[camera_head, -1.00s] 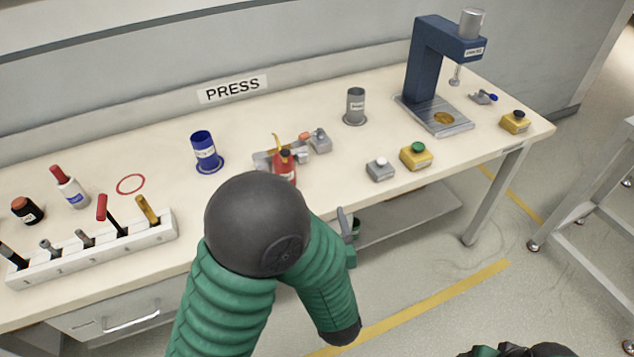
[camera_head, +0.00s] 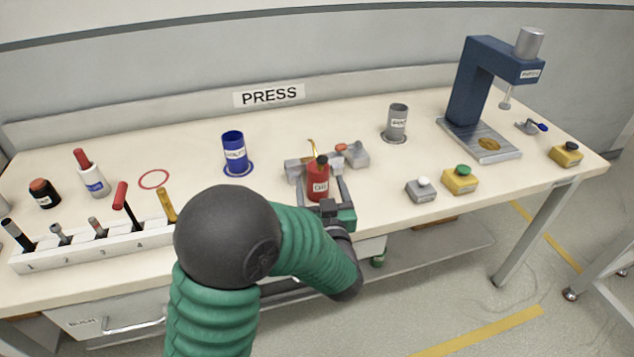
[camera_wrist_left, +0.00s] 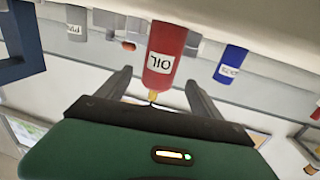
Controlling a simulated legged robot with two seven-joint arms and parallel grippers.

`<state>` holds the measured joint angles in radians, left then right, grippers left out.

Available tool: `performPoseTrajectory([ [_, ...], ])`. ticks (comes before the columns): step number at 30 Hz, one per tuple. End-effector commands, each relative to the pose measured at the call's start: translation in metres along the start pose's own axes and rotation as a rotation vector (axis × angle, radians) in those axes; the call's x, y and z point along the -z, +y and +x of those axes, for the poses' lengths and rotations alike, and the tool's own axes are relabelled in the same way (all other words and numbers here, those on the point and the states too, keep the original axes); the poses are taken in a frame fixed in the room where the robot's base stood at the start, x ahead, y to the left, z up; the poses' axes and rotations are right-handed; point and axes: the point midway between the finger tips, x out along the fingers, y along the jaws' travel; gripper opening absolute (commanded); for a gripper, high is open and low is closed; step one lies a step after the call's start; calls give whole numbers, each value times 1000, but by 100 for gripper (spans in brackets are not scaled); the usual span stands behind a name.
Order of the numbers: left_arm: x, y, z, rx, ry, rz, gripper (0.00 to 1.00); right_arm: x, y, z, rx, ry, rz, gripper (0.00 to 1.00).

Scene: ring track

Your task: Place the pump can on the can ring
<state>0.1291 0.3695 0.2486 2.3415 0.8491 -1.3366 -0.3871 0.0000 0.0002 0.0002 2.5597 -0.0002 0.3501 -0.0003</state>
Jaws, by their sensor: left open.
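The pump can (camera_head: 317,182) is red with an OIL label, a dark top and a thin yellow spout. It stands upright near the front middle of the table. The can ring (camera_head: 154,179) is a red circle outline on the tabletop to the left, and it is empty. My left gripper (camera_head: 325,190) is open at the can, with its fingers on either side of it. The left wrist view shows the can (camera_wrist_left: 166,55) upside down between the spread fingers (camera_wrist_left: 159,77). Contact cannot be told. My right gripper is not in view.
A blue cup (camera_head: 234,152) stands between ring and can. A grey clamp-like fixture (camera_head: 298,170) is close behind the can. A tool rack (camera_head: 85,247), white bottle (camera_head: 95,183) and dark jar (camera_head: 44,196) are left. A grey cup (camera_head: 396,125), button boxes (camera_head: 460,181) and press (camera_head: 470,85) are right.

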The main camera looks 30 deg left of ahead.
Motion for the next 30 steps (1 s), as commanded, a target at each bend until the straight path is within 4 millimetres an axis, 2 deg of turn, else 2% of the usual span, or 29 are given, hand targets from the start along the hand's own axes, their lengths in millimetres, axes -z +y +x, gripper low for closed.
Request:
performPoseTrajectory([
  [1, -4, -3, 10, 5, 2, -2, 76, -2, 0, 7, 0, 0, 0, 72],
  [5, -2, -1, 27, 0, 3, 1, 76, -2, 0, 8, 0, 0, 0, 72],
  [12, 0, 0, 30, -3, 2, 2, 76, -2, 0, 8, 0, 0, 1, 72],
  [27, -1, -1, 30, -2, 1, 2, 10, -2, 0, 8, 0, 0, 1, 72],
  [29, -2, -1, 30, -2, 0, 2, 2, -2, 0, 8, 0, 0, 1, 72],
  [30, -1, -1, 30, -2, 1, 1, 2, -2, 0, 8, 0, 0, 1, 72],
])
